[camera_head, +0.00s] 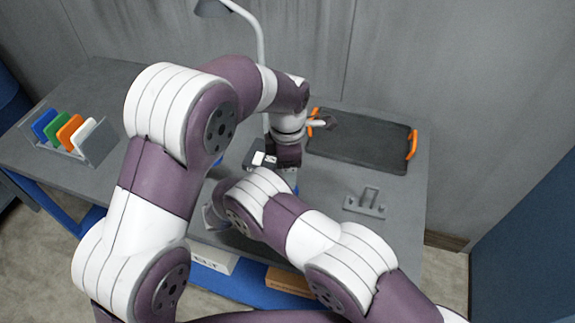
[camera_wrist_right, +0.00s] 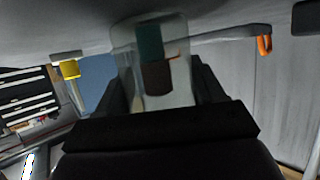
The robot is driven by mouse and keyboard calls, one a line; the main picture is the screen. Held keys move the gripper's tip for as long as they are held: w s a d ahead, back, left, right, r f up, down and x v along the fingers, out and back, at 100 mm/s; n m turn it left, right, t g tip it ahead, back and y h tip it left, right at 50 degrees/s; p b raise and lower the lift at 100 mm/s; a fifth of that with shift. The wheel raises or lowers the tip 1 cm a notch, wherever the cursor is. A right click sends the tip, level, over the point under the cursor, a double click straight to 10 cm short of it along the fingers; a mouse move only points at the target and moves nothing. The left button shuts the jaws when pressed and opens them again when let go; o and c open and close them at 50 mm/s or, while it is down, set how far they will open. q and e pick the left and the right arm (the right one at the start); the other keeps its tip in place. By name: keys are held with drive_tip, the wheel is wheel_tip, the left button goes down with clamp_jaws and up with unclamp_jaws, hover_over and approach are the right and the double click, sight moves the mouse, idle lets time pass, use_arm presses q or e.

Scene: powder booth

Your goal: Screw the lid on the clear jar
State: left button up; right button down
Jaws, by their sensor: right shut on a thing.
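In the right wrist view, the clear jar (camera_wrist_right: 181,88) stands between the dark fingers of my right gripper (camera_wrist_right: 158,90), which is shut on it. Teal and brown patches show in or through the jar; I cannot tell which. In the head view my right arm hides the jar and most of that gripper. My left arm reaches over the table, and its gripper (camera_head: 265,160) points down near the table's middle, just beyond my right wrist. Its fingertips are hidden, so I cannot tell whether it is open or holds anything. I cannot make out the lid in either view.
A black tray with orange handles (camera_head: 360,142) lies at the back right. A grey bracket (camera_head: 368,203) stands at the right. A rack of coloured cards (camera_head: 75,137) is at the far left. A lamp (camera_head: 245,15) rises behind. Boxes (camera_head: 290,282) sit below the front edge.

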use_arm(q)
drive_tip(key=shift+f, duration=4)
drive_tip(key=shift+c, duration=0.3)
drive_tip(key=c, duration=0.8)
drive_tip(key=o, duration=1.1)
drive_tip(key=shift+r, duration=0.1)
